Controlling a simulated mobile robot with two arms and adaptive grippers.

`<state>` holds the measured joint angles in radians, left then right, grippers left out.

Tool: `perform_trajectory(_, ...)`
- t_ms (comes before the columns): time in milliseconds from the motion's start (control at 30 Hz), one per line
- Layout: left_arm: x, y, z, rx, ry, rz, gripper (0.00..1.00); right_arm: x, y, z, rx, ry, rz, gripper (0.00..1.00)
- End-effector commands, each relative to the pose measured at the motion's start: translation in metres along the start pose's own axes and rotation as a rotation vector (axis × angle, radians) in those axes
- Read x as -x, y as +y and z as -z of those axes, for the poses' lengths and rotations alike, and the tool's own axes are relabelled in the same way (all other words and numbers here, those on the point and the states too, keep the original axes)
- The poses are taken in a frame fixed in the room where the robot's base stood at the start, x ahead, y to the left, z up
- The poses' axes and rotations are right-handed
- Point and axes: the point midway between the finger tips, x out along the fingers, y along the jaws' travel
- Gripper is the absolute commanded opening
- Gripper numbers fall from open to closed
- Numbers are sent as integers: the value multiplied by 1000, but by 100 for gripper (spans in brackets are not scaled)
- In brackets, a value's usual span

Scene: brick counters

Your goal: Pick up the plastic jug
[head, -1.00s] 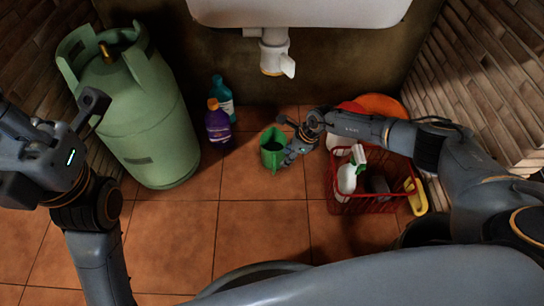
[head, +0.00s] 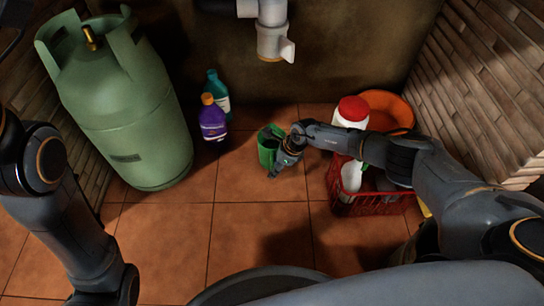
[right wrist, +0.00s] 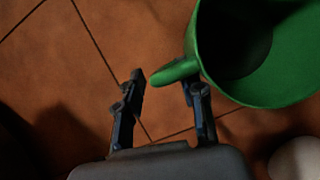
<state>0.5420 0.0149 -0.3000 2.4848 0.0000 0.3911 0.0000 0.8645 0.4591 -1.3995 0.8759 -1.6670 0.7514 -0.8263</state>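The green plastic jug (head: 268,150) stands on the tiled floor in the middle of the head view. In the right wrist view the jug (right wrist: 250,90) fills the upper right, its mouth facing the camera and its handle (right wrist: 176,71) pointing left. My right gripper (head: 279,168) is beside the jug on its right and near side. In the right wrist view the right gripper (right wrist: 164,82) is open, with the handle's end lying between its fingertips. I cannot tell whether a finger touches the handle. My left gripper is out of view.
A red basket (head: 365,207) with bottles stands right, a red-capped white bottle (head: 351,112) and orange bowl (head: 390,108) behind it. Purple (head: 212,122) and teal (head: 219,95) bottles and a green gas cylinder (head: 130,115) stand left. A drain pipe (head: 271,30) hangs above.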

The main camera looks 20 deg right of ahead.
Motion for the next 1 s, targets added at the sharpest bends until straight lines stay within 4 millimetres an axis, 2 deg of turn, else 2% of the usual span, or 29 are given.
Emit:
perform_trajectory(267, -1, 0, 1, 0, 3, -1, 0, 0, 0, -1, 0, -1, 0, 36)
perform_trajectory(433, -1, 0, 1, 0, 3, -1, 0, 0, 0, -1, 0, -1, 1, 2)
perform_trajectory(467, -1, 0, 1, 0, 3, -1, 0, 0, 0, -1, 0, -1, 1, 0)
perform_trajectory(1000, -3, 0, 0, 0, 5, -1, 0, 2, -2, -3, 0, -4, 3, 0)
